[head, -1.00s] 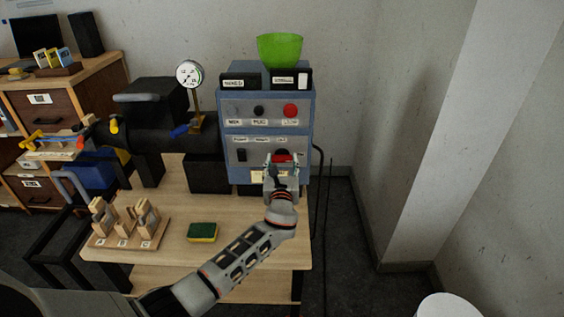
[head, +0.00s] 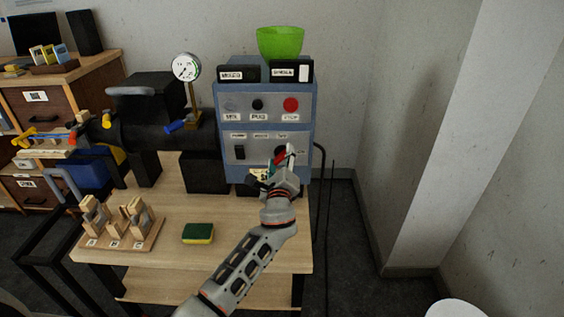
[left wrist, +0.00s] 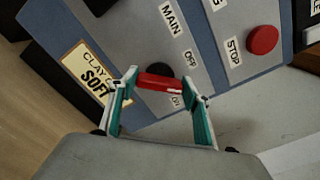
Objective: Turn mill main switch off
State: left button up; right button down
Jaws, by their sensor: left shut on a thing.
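The mill main switch is a red bar handle (left wrist: 160,82) on a black round base (left wrist: 160,69), on the lower front of the blue-grey control box (head: 222,130). In the left wrist view the labels MAIN, OFF and ON are beside it. My left gripper (left wrist: 162,88) is shut on the red handle, with a fingertip at each end. In the head view the gripper (head: 281,158) partly hides the switch, and the red handle is tilted there. I cannot tell exactly which label the handle points to. My right gripper is not in view.
A red STOP button (head: 291,104) and a black knob (head: 258,104) are above on the panel. A green bowl-like hopper (head: 280,42) is on top. A sponge (head: 198,233) and a wooden rack (head: 150,240) are on the table.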

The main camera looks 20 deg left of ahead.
pick_arm(q)
jog(key=n, duration=0.1)
jog(key=n+b, duration=0.1)
jog(key=n, duration=0.1)
jog(key=shift+f, duration=0.35)
jog(key=n+b, duration=0.1)
jog(key=n, duration=0.2)
jog(key=shift+b, duration=0.35)
jog(key=shift+r+n+b, duration=0.1)
jog(key=shift+n+b, duration=0.3)
jog(key=shift+n, duration=0.9)
jog(key=o, duration=1.1)
jog(key=shift+r, duration=0.1)
